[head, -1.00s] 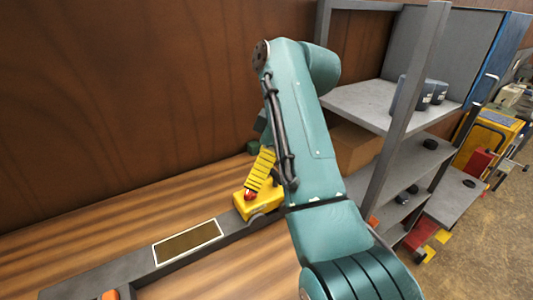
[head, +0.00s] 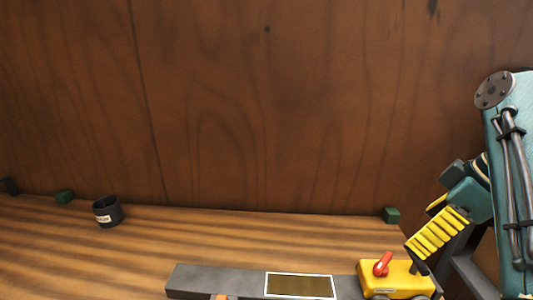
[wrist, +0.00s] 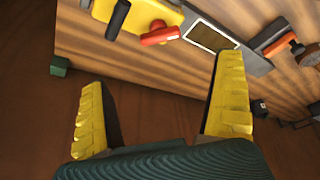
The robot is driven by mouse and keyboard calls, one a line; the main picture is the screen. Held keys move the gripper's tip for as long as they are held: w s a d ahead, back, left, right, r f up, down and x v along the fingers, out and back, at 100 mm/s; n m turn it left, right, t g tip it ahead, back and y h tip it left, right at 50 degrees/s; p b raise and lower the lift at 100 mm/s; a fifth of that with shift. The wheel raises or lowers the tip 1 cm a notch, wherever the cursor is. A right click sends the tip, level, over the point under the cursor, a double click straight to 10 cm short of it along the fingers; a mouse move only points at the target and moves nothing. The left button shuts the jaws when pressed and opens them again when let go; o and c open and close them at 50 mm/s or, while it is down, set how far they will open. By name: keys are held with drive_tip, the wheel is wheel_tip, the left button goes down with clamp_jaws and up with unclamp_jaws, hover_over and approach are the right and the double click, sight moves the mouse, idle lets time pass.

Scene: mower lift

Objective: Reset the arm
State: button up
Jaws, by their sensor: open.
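My gripper (head: 437,238) is at the right in the head view, its yellow ribbed finger in front of the yellow box. In the wrist view both yellow fingers of my gripper (wrist: 160,84) are spread wide with nothing between them. My teal arm (head: 510,180) runs along the right edge of the head view. The yellow box (head: 392,284) with a red lever (head: 382,264) sits on the right end of a grey bar (head: 215,281). In the wrist view the red lever (wrist: 160,36) lies beyond the fingertips. I cannot tell whether the gripper touches the box.
A framed dark panel (head: 300,285) is set in the bar. A dark labelled cup (head: 107,211) stands at the left on the wooden bench (head: 240,235). Small green blocks (head: 390,215) sit along the brown wall (head: 250,110). The bench between cup and box is mostly clear.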

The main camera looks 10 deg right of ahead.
drive_tip(key=w+a+f+m+t+h, duration=0.1)
drive_tip(key=w+a+t, duration=0.1)
drive_tip(key=w, duration=0.4)
drive_tip(key=w+a+f+m+t+h, duration=0.1)
drive_tip(key=w+a+f+t, duration=0.1)
drive_tip(key=w, duration=0.3)
drive_tip(key=w+a+r+m+t+h, duration=0.1)
drive_tip(key=w+a+t+h, duration=0.15)
drive_tip(key=a+t, duration=0.4)
drive_tip(key=s+a+r+m+t, duration=0.1)
drive_tip(key=s+a+r+t, duration=0.3)
drive_tip(key=s+a, duration=0.4)
drive_tip(key=s+a+r+m+t+y, duration=0.1)
drive_tip(key=s+a+r+m+t, duration=0.1)
drive_tip(key=s+a, duration=0.7)
wheel_tip(320, 180, up, 3)
drive_tip(key=shift+s+f+t, duration=0.15)
drive_tip(key=shift+s+t, duration=0.7)
drive_tip(key=shift+s, duration=0.1)
